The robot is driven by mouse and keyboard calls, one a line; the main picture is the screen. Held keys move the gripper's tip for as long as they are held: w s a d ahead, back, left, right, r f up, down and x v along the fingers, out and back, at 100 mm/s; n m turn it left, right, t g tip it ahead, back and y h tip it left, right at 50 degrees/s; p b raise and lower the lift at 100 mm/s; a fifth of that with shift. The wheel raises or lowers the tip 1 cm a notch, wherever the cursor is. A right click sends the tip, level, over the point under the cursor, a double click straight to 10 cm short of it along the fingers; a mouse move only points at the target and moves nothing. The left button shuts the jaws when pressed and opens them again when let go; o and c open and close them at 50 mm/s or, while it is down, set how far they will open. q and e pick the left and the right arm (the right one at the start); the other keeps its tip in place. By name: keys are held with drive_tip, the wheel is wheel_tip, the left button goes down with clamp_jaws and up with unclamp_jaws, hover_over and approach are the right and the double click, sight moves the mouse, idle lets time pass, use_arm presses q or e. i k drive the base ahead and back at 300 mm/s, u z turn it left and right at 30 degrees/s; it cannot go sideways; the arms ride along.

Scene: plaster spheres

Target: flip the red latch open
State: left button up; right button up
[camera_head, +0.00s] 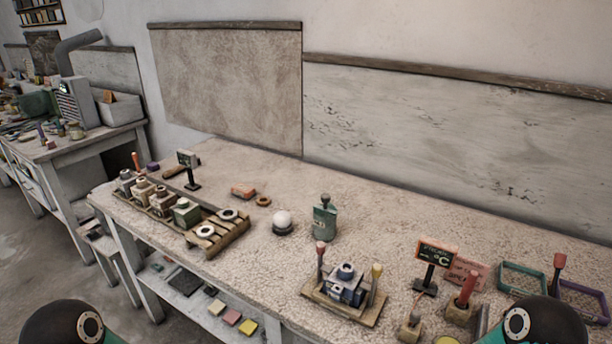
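A wooden board (318,294) near the front edge holds a blue-grey block-shaped device (346,285). A red-capped upright lever (320,254) stands at its left and a yellow-capped lever (376,272) at its right. Further right, a red handle (468,287) rises tilted from a small wooden block (458,310). Another red-topped handle (559,262) stands near the right edge. I cannot tell for sure which red part is the latch.
The long pale workbench (270,262) also carries a wooden rack (222,238) with several small devices, a white ball (282,220), a green canister (324,220) and an orange-black °C sign (437,254). Teal (522,279) and purple (585,300) frames lie at right. The bench's back middle is clear.

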sight(320, 246)
drive_tip(key=z, duration=0.05)
drive_tip(key=k, duration=0.95)
drive_tip(key=u, duration=0.7)
drive_tip(key=i, duration=1)
drive_tip(key=z, duration=0.05)
